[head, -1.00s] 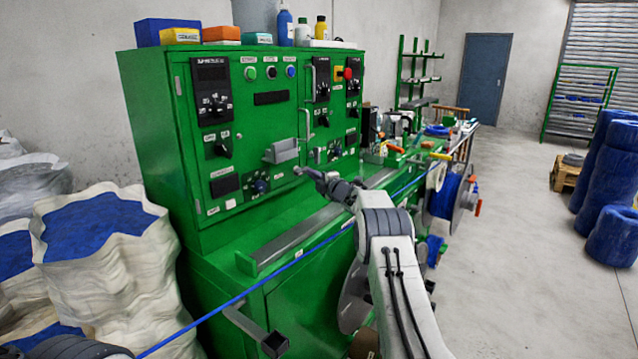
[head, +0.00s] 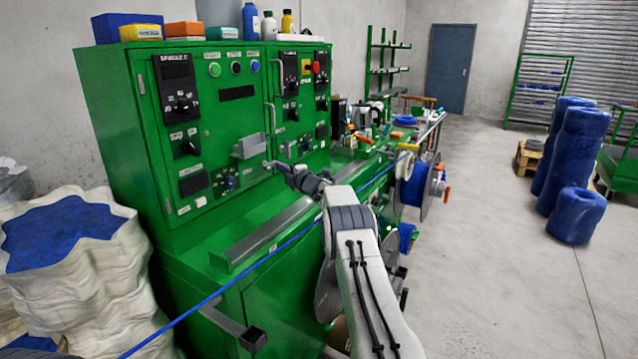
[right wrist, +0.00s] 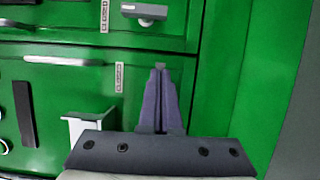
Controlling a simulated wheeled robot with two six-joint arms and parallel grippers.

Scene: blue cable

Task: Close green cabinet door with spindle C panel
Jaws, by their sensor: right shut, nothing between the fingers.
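The green cabinet (head: 110,110) stands at left-centre in the head view. Its left door carries the black spindle panel (head: 178,88), knobs, buttons and a grey box-shaped holder (head: 250,146). The door looks nearly flush with the cabinet front; I cannot tell whether it is fully closed. A vertical handle (head: 272,118) is on its right side. My right gripper (head: 268,164) is shut and empty, in front of the door's lower right part, just right of the holder. In the right wrist view its fingers (right wrist: 160,72) point at green panels; contact is unclear. My left gripper is not in view.
A blue cable (head: 290,243) runs diagonally along the cabinet's front, behind my right arm. A white sack (head: 110,275) stands at left. Boxes and bottles (head: 250,22) sit on the cabinet top. Spools (head: 415,185) are right of my arm.

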